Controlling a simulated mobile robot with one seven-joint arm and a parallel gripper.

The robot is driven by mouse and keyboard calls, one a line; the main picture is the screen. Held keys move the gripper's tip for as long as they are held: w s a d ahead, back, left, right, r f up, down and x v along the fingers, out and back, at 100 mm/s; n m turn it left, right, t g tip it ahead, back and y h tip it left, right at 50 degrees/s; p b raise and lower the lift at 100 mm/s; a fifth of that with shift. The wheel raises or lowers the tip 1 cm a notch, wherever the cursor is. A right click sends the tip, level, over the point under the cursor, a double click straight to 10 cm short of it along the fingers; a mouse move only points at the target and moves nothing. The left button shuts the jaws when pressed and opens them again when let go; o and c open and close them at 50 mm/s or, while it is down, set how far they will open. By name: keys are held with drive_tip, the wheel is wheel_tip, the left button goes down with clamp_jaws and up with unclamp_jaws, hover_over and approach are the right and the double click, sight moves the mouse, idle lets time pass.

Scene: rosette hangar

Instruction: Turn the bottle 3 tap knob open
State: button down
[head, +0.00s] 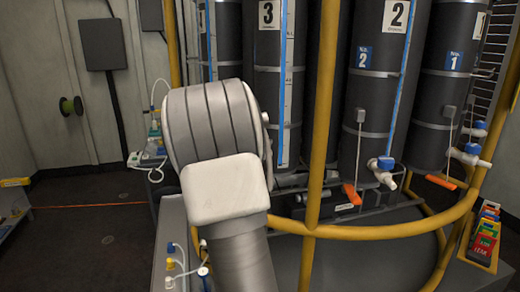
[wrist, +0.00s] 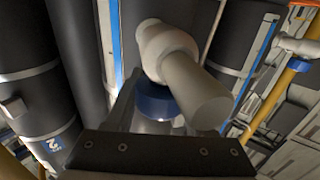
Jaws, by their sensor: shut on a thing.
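Bottle 3 (head: 267,60) is a tall dark cylinder with a white "3" label, left of the yellow post in the head view. Its lower front and tap are hidden there behind my arm. In the wrist view, a grey-white tap body (wrist: 180,65) with a blue tap knob (wrist: 155,100) stands close in front of a dark cylinder. My gripper (wrist: 153,112) has its fingers around the blue knob and is shut on it. The fingers do not show in the head view. The knob's turn angle cannot be told.
Bottle 2 (head: 385,80) and its blue-knobbed tap (head: 381,164) stand to the right, with bottle 1 (head: 447,75) farther right. A yellow post (head: 322,110) and curved yellow rail (head: 370,232) stand in front. Coloured boxes (head: 485,238) sit at lower right.

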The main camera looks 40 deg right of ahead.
drive_tip(key=shift+c, duration=1.3)
unclamp_jaws()
drive_tip(key=shift+a, duration=0.15)
drive_tip(key=p+v, duration=0.2)
drive_tip(key=v, duration=1.5)
drive_tip(key=shift+s, duration=0.15)
drive_tip(key=shift+f, duration=0.1)
